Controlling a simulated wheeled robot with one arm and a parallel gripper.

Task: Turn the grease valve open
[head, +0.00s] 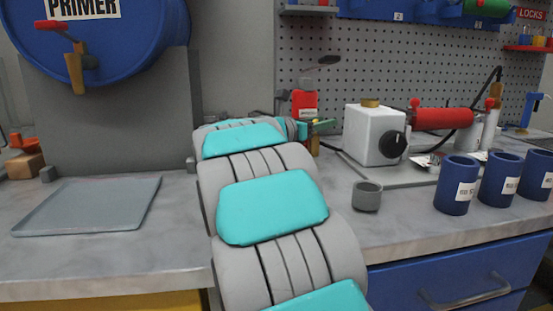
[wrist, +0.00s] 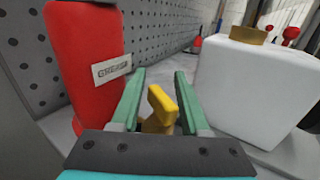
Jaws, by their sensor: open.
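The red grease container (wrist: 84,55) stands upright at the left of the wrist view, with a label on its side. It also shows in the head view (head: 304,103), just behind the end of my arm. A yellow valve lever (wrist: 161,102) stands between the green fingers of my gripper (wrist: 160,78) in the wrist view. The fingers are open, one on each side of the lever, with a visible gap on both sides. The lower part of the valve is hidden behind the gripper's dark palm edge. In the head view my gripper (head: 318,127) is small and partly hidden by my arm.
A white box (head: 374,135) with a black knob and brass cap stands close to the right of the gripper. A pegboard (head: 350,60) rises behind. A small grey cup (head: 367,196) and several blue cups (head: 456,185) stand right of my arm. A grey tray (head: 35,228) lies left.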

